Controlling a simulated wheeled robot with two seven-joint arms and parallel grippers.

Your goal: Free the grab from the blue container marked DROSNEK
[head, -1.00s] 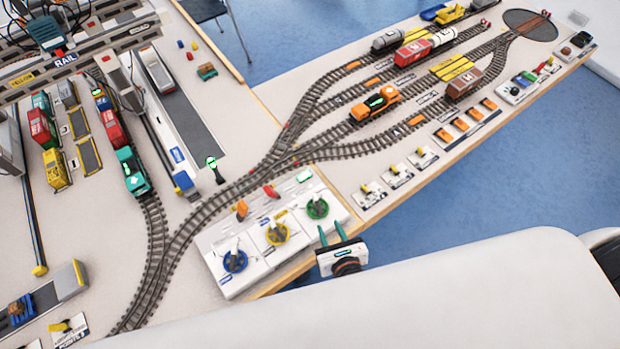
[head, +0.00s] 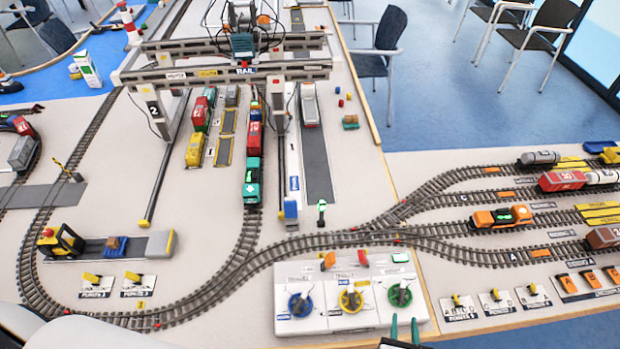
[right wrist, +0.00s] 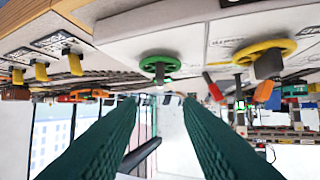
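The gantry crane (head: 175,76) spans the lanes at the upper middle of the head view. A dark teal-blue block (head: 243,45) hangs at its trolley beside the RAIL sign; I cannot tell whether it is the grab or a container. No DROSNEK lettering is readable. The control box (head: 325,318) carries blue (head: 300,304), yellow (head: 350,300) and green (head: 400,295) handwheels, with orange and red levers behind. My right gripper (head: 404,328) is open and empty, just in front of the green wheel. Its spread fingers (right wrist: 160,105) show in the right wrist view. My left gripper is out of view.
A teal locomotive (head: 252,180) stands on the track alongside. Tracks curve behind the control box. Small yellow point levers (head: 457,301) lie right of the box, near the board's front edge.

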